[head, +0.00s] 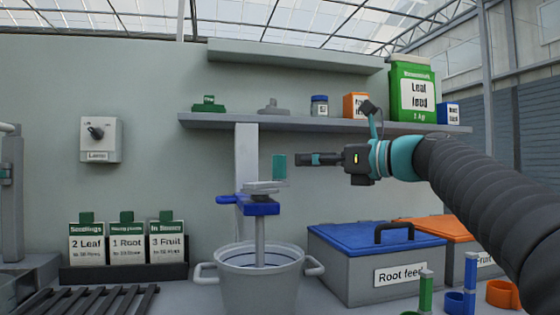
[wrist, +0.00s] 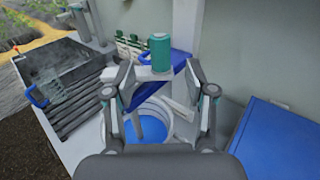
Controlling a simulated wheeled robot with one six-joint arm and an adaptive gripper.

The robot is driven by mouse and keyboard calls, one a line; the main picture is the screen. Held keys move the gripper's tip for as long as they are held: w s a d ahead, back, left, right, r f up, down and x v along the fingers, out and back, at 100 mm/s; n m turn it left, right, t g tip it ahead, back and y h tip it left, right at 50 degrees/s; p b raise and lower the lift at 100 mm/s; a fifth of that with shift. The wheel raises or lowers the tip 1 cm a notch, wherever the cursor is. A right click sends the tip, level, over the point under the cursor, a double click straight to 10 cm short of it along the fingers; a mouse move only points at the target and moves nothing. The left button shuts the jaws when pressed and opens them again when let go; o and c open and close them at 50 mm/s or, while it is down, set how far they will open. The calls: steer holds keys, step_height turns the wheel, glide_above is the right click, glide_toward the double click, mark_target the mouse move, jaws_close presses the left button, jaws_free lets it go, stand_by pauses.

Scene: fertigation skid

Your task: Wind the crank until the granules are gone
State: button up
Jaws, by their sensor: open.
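The crank has a green upright handle (head: 279,169) on a grey arm (head: 262,187). It sits on a blue bracket (head: 262,208) with a grey shaft (head: 260,240) going down into a grey two-handled pot (head: 258,290). My gripper (head: 300,159) is level with the handle, just to its right, and apart from it in the head view. In the wrist view the green handle (wrist: 160,52) stands beyond and between the tips of my open gripper (wrist: 160,75). Blue liquid (wrist: 150,127) shows in the pot; I cannot make out granules.
A blue-lidded Root feed bin (head: 375,262) and an orange-lidded bin (head: 450,235) stand right of the pot. A shelf (head: 320,123) with boxes and jars runs above. Label cards (head: 127,243) and a dark rack (head: 90,300) lie to the left.

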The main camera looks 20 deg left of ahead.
mark_target(284, 160)
steer(key=x, duration=0.8)
steer(key=shift+w+a+p, duration=0.15)
steer(key=shift+a+p, duration=0.15)
steer(key=shift+p, duration=0.05)
jaws_close()
